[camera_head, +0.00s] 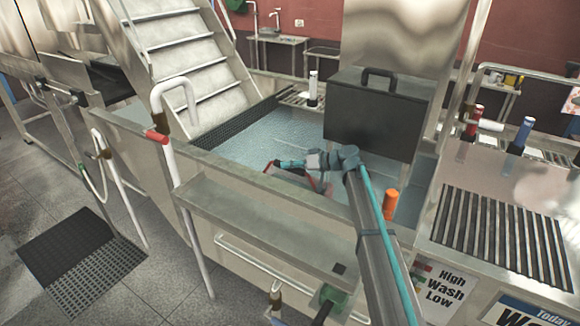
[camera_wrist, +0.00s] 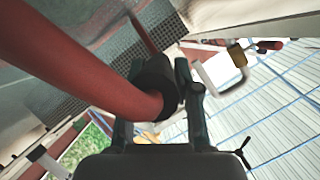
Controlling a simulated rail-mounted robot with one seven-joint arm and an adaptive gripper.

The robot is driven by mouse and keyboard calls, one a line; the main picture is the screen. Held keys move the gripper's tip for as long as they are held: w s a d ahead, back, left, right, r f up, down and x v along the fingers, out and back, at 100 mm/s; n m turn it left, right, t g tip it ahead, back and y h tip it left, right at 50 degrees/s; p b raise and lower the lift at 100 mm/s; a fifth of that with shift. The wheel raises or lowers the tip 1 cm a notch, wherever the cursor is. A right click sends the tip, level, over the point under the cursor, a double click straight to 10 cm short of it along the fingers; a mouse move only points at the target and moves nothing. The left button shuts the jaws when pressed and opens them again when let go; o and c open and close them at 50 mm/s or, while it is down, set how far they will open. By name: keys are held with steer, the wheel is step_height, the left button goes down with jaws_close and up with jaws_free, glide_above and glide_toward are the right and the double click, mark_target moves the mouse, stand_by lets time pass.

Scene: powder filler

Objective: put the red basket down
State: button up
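The red basket (camera_head: 327,188) is mostly hidden in the head view. Only small red parts show around my gripper (camera_head: 290,164), just behind the front wall of the blue-grey deck. In the wrist view a thick red bar (camera_wrist: 85,65) of it runs in from the upper left to a black sleeve (camera_wrist: 155,86). My gripper (camera_wrist: 160,100) has a finger on each side of that sleeve and appears closed on it. The basket's body is not clear, and I cannot tell whether its underside touches the deck.
A dark box with a handle (camera_head: 375,115) stands on the deck behind my arm. Metal stairs (camera_head: 180,55) rise at the back left. A ledge (camera_head: 270,225) and white rails line the front. An orange cylinder (camera_head: 390,203) stands right of my arm. The deck's left part is clear.

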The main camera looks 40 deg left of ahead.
steer(key=o, duration=0.3)
steer(key=shift+s+r, duration=0.1)
steer(key=shift+r+p, duration=0.8)
steer(key=shift+p, duration=0.1)
steer(key=shift+f+b+v, duration=0.2)
steer(key=shift+b+v, duration=1.5)
steer(key=shift+v, duration=4.3)
